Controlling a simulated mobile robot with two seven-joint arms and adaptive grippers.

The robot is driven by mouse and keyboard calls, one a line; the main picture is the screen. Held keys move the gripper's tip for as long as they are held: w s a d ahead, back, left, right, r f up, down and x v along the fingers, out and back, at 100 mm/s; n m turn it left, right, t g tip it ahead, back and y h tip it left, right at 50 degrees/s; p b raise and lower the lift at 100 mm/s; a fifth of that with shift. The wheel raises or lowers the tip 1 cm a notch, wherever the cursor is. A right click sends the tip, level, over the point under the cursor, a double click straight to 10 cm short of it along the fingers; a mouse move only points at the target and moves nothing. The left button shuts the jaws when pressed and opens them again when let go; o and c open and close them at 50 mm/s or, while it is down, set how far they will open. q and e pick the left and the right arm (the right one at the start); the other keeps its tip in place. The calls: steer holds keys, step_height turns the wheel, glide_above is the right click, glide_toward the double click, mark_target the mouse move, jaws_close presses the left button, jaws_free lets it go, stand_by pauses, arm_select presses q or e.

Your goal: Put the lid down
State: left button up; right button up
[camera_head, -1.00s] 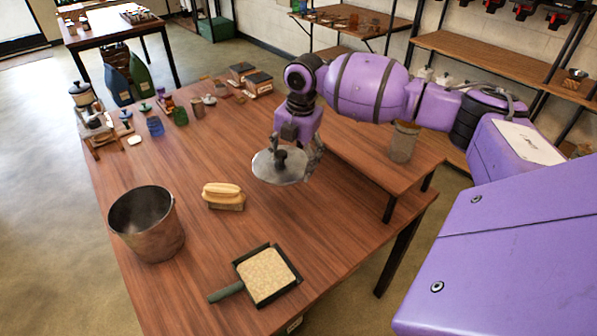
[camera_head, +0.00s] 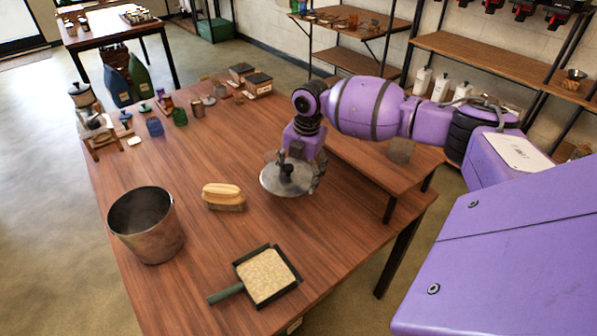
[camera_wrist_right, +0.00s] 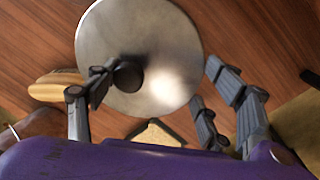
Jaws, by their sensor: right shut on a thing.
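The lid is a round silver metal disc (camera_head: 280,189) with a dark knob, low over the middle of the wooden table and roughly level. I cannot tell whether it touches the tabletop. My right gripper (camera_head: 303,176) is shut on the lid from above. In the right wrist view the lid (camera_wrist_right: 160,45) fills the upper middle, its dark knob beside one finger, and the gripper fingers (camera_wrist_right: 165,95) stand on either side. My left gripper is not in view.
A metal bucket (camera_head: 165,243), a wooden brush (camera_head: 222,196) and a dustpan-like tray (camera_head: 265,275) stand on the table (camera_head: 190,300). Small bottles and jars crowd its far left end. Bare tabletop surrounds the lid.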

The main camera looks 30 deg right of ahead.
steer(key=shift+f, duration=0.4)
steer(key=o, duration=1.5)
steer(key=shift+o, duration=0.2)
step_height(320, 180, up, 13)
steer(key=s, duration=0.1)
steer(key=shift+s+d, duration=0.2)
steer(key=shift+d, duration=0.2)
